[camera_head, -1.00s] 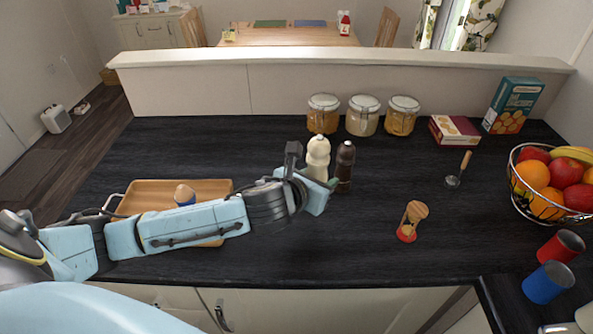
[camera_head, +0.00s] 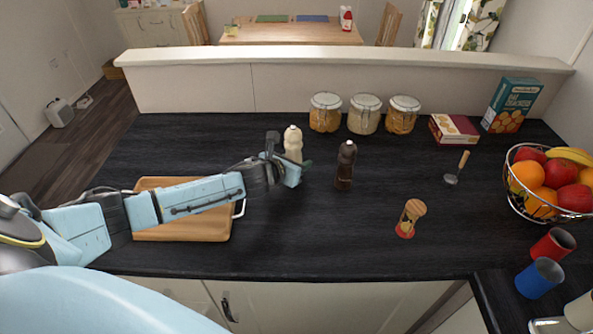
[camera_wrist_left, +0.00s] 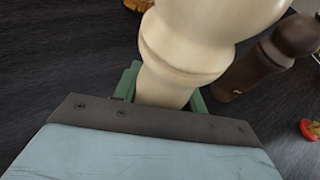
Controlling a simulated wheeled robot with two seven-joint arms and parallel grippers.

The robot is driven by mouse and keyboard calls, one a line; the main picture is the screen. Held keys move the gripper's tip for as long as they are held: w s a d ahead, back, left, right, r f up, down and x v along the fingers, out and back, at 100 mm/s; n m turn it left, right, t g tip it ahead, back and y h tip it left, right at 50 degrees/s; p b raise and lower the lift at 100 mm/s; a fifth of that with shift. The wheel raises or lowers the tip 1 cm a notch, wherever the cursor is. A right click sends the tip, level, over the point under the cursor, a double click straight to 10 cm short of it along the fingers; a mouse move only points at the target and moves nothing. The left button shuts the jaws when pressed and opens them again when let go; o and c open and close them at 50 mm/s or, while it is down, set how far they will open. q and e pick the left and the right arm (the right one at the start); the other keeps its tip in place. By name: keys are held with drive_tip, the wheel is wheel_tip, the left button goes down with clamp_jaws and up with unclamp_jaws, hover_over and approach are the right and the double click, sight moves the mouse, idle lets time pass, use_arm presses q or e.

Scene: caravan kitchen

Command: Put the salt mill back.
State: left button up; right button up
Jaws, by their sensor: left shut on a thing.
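The cream salt mill (camera_head: 293,139) is upright in my left gripper (camera_head: 292,165), left of the dark brown pepper mill (camera_head: 346,165). There is a clear gap between the two mills. In the left wrist view the green fingers (camera_wrist_left: 163,92) are on both sides of the salt mill's body (camera_wrist_left: 185,50). The brown mill (camera_wrist_left: 262,62) stands apart to the right there. The salt mill's base is hidden by the gripper, so I cannot tell whether it touches the counter. My right gripper is not in view.
Several lidded jars, including a near one (camera_head: 325,112), stand along the back ledge. A wooden tray (camera_head: 200,230) lies under my left arm, partly hidden. An hourglass-like timer (camera_head: 410,217) stands right of centre. A fruit basket (camera_head: 548,182) is far right. The front middle counter is clear.

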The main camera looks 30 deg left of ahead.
use_arm(q)
drive_tip(key=shift+f, duration=1.4)
drive_tip(key=shift+f+b, duration=0.1)
drive_tip(key=shift+b, duration=0.25)
drive_tip(key=o, duration=0.9)
drive_tip(key=shift+o, duration=0.2)
drive_tip(key=shift+s, duration=0.1)
drive_tip(key=p+v, duration=0.1)
drive_tip(key=v, duration=1.1)
